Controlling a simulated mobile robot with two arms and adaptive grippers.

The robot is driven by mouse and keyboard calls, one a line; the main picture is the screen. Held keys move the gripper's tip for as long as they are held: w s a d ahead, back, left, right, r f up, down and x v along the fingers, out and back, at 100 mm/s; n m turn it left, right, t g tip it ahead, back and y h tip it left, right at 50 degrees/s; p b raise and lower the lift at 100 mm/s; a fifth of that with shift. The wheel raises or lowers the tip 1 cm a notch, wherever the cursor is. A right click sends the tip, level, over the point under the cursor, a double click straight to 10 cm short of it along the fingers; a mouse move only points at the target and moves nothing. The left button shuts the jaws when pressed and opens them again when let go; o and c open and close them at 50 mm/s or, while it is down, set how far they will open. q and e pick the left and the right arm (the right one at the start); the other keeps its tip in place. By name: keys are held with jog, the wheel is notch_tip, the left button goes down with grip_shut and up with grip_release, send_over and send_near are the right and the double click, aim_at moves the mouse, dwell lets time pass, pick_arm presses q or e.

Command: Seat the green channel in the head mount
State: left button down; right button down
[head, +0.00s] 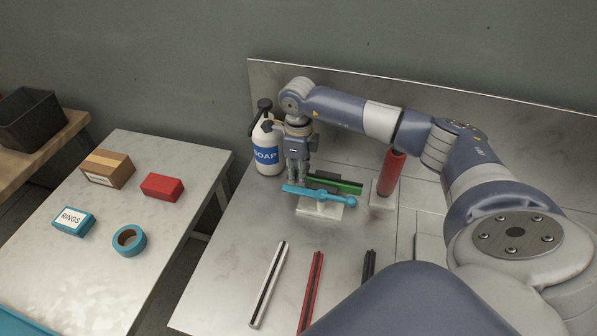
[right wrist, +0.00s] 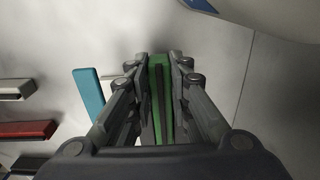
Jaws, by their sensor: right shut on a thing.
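My right gripper (head: 297,178) points down beside the soap bottle and is shut on the green channel (head: 345,187). The channel has a dark groove and shows between the fingers in the right wrist view (right wrist: 156,75). It lies roughly level, just behind a cyan bar (head: 325,195) with a rounded end. The bar is at a pale block (head: 318,211), which may be the head mount; I cannot be sure. Whether the channel touches the block is hidden by the bar. The cyan bar also shows left of the fingers in the right wrist view (right wrist: 89,92). My left gripper is not in view.
A soap bottle (head: 266,154) stands close left of my gripper. A red cylinder (head: 391,173) stands on a pale base at right. White (head: 268,285), red (head: 311,292) and black (head: 368,266) channels lie in front. A side table (head: 110,270) holds boxes and tape.

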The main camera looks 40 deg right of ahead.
jog(key=c, duration=1.4)
grip_release()
jog(key=o, duration=0.5)
jog(key=shift+c, duration=0.2)
jog(key=shift+r, duration=0.1)
jog(key=shift+r+p, duration=2.45)
jog(key=shift+r, duration=1.5)
